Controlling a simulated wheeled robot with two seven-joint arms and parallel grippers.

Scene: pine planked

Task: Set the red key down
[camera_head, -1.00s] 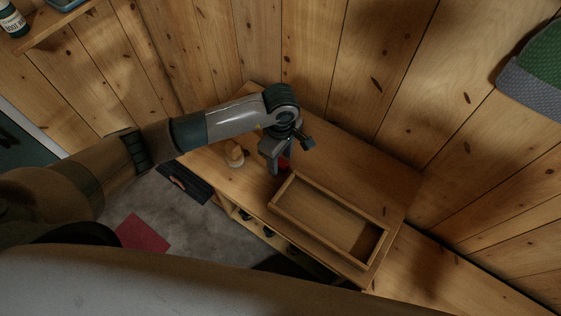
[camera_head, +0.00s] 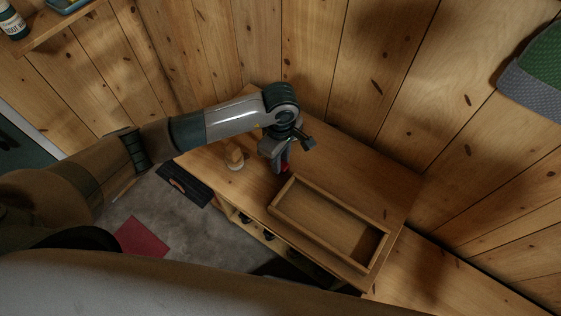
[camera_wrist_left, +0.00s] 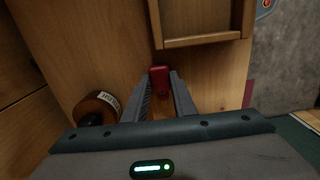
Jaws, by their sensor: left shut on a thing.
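The red key (camera_wrist_left: 159,78) shows in the left wrist view as a red block between the fingertips, close to the wooden tray's wall. In the head view a bit of the red key (camera_head: 285,168) shows under the left gripper (camera_head: 279,166). My left gripper (camera_wrist_left: 161,84) is shut on the red key and points down, low over the wooden cabinet top (camera_head: 345,155). Whether the key touches the top is hard to tell. My right gripper is not in view.
An empty wooden tray (camera_head: 287,217) lies just in front and to the right of the gripper. The cabinet top behind the tray is clear.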

